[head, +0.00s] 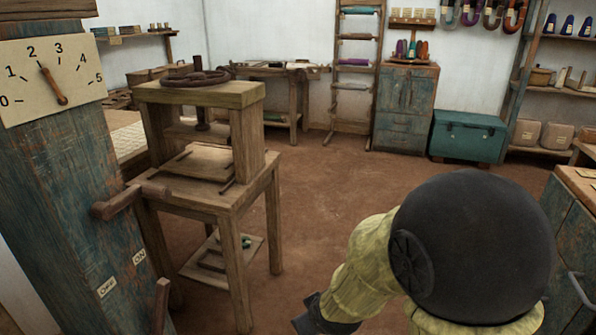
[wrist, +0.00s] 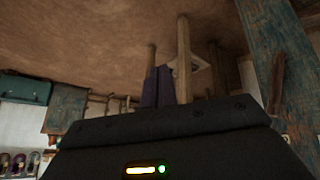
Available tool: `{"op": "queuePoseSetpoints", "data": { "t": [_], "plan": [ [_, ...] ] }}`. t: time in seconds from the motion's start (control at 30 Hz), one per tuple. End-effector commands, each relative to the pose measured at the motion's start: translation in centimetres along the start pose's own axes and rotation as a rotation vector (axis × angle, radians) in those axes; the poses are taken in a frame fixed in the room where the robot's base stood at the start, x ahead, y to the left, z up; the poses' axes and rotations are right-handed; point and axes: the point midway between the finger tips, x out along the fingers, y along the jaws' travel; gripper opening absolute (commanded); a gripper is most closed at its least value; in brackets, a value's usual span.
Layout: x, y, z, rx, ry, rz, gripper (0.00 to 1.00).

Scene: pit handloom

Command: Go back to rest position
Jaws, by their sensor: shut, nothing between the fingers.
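My gripper shows in the wrist view (wrist: 157,87) as two dark fingers close together, shut and empty. In the head view only a dark part of my gripper (head: 312,319) shows at the bottom edge, low over the brown floor. My arm, in a yellow-green sleeve with a large dark round joint, fills the lower right of the head view. The gripper is to the right of the wooden press stand (head: 228,200) and appears apart from it. The wrist view looks upside down, with the floor at the top.
A blue worn post (head: 60,190) with a dial (head: 50,78), a lever and ON/OFF labels stands at left. A teal chest (head: 468,138), a drawer cabinet (head: 404,108) and a ladder rack (head: 356,75) stand at the back. A blue cabinet (head: 565,235) is at right. The middle floor is clear.

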Motion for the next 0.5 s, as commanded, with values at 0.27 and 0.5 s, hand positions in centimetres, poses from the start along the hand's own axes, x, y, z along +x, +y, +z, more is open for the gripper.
{"op": "queuePoseSetpoints", "data": {
  "t": [0.27,0.5],
  "plan": [
    [-4.3,4.6,6.1,0.325,-0.206,0.019,0.0],
    [-7.2,6.2,9.8,0.507,-0.325,0.047,0.0]
  ]
}}
